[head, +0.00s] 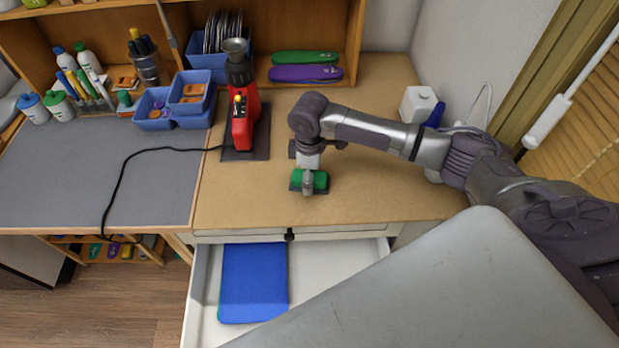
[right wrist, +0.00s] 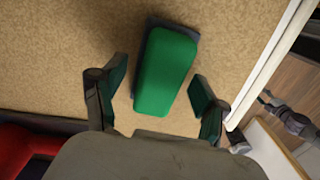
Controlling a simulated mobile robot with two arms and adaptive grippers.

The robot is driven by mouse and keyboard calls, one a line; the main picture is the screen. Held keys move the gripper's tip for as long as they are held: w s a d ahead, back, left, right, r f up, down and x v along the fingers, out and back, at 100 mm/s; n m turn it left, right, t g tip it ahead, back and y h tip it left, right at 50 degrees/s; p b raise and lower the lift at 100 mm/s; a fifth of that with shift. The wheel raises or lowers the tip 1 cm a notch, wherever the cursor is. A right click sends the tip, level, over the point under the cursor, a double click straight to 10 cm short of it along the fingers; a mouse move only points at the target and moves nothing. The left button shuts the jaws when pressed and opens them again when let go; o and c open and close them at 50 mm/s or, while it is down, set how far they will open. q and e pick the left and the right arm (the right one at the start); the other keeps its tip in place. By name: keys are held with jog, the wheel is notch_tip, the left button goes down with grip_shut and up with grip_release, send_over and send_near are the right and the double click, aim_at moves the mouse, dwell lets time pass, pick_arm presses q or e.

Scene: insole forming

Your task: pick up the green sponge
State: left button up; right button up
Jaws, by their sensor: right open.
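The green sponge (head: 320,180) lies on the tan worktop, near its front edge. In the right wrist view the sponge (right wrist: 165,72) is a rounded green block with a dark base, slightly tilted in the picture. My right gripper (right wrist: 158,98) is open, with one finger on each side of the sponge's near end and gaps between fingers and sponge. In the head view my right gripper (head: 309,184) is above and around the sponge and hides part of it. My left gripper is not in view.
A red machine (head: 243,112) stands left of the gripper, with a black cable over the grey mat (head: 80,185). Blue bins (head: 158,122) are further left. An open drawer below holds a blue sheet (head: 253,283). The worktop's front middle is clear.

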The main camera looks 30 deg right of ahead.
jog(key=c, duration=1.2)
jog(key=shift+o, duration=0.2)
notch_tip(320, 180, up, 9)
jog(key=shift+b, duration=1)
jog(key=shift+r, duration=0.55)
